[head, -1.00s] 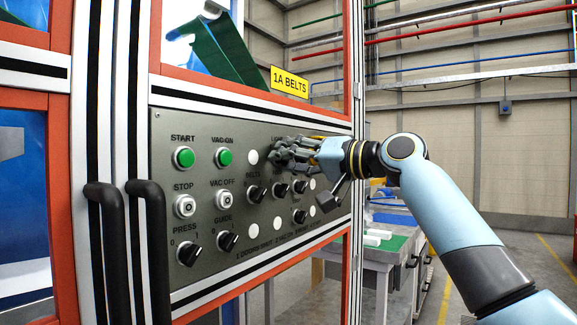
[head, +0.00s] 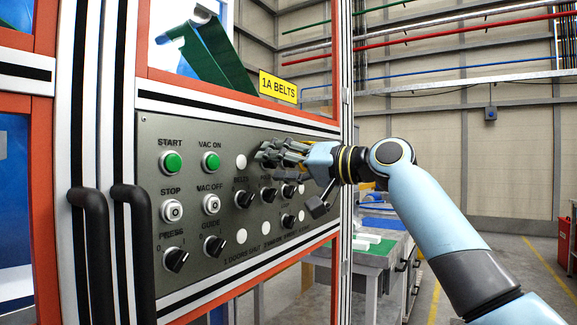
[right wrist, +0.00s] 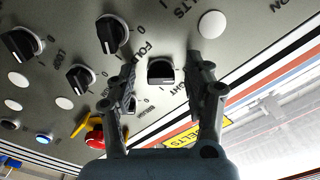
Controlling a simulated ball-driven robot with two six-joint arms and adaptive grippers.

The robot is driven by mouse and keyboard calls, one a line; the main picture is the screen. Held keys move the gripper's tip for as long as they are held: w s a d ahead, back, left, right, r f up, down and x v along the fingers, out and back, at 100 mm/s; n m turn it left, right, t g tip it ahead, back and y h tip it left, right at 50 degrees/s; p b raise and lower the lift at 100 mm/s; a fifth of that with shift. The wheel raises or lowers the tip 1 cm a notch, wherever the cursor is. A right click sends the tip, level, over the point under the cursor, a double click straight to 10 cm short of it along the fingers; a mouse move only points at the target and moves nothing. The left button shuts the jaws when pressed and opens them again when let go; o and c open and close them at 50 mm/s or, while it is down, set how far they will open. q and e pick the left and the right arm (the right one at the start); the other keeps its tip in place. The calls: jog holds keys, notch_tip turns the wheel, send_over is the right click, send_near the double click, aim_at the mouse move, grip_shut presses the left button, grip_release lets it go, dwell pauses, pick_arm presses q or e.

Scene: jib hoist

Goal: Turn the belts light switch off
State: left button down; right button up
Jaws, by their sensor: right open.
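The light switch (right wrist: 160,72) is a small black rocker with a pale line along one edge, on the grey panel. The label beside it ends in "IGHT"; I cannot tell its on/off position. In the right wrist view my right gripper (right wrist: 165,85) is open, with one finger on each side of the switch; I cannot tell whether they touch the panel. In the head view the right gripper (head: 272,155) is at the panel's upper right and hides the switch. My left gripper is not in view.
The control panel (head: 215,135) carries green buttons and black knobs, including a belts knob (head: 245,199). A yellow "1A BELTS" sign (head: 278,87) hangs above. In the wrist view a red emergency button (right wrist: 95,137) is near the left finger. Black door handles (head: 90,250) stick out at left.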

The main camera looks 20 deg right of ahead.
jog(key=v, duration=1.1)
jog(key=shift+s+d, duration=0.3)
